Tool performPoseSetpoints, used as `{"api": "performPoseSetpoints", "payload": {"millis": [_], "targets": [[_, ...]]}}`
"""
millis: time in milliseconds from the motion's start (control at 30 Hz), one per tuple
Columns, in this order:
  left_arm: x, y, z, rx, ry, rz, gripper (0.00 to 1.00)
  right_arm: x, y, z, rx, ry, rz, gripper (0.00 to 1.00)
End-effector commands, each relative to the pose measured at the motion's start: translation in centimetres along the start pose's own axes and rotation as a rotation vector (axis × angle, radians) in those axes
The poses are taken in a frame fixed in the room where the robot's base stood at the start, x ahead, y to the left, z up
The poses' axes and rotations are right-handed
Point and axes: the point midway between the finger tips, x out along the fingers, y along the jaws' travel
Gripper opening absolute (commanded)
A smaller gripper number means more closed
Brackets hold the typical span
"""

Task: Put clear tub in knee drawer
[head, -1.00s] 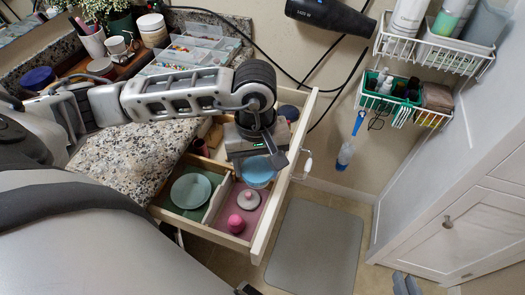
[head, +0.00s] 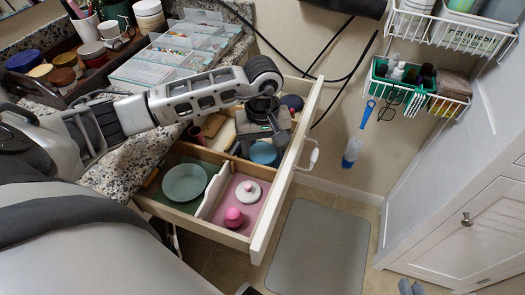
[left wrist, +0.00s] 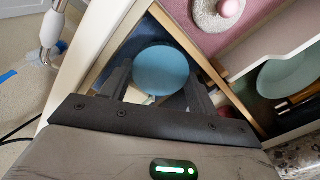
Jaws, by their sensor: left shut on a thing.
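The knee drawer (head: 262,228) is pulled open and divided into compartments. My left gripper (head: 266,141) is down in its rear right compartment, fingers pointing downward. It is shut on a round thing with a flat blue top (head: 263,153), likely the clear tub. In the left wrist view that blue top (left wrist: 161,70) sits between the fingers, over a dark blue lining. The tub's sides are mostly hidden, and I cannot tell whether it touches the drawer floor. My right gripper is not in view.
A pale green dish (head: 184,182) lies in the green-lined compartment. A pink bottle (head: 233,217) and a white lid with a pink knob (head: 248,190) are in the pink-lined one. The speckled counter (head: 118,165) borders the drawer. A grey mat (head: 318,248) lies on the floor.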

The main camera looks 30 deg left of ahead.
Motion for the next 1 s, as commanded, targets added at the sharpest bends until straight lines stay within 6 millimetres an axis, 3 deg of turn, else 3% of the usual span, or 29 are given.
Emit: {"api": "performPoseSetpoints", "payload": {"millis": [433,467,833,1000], "targets": [[0.4,0.0,0.0,-0.001,0.002,0.001,0.37,1.2,-0.1,0.7,-0.001,-0.016,-0.012,0.14],[0.3,0.0,0.0,-0.001,0.002,0.001,0.67,1.2,-0.1,0.7,-0.001,-0.018,-0.012,0.14],[-0.1,0.0,0.0,-0.001,0.001,0.001,0.68,1.0,0.0,0.3,0.001,-0.014,-0.006,0.14],[-2.6,0.0,-0.2,-0.001,0.006,0.003,0.68,0.6,0.1,-0.7,-0.001,0.011,0.003,0.14]]}}
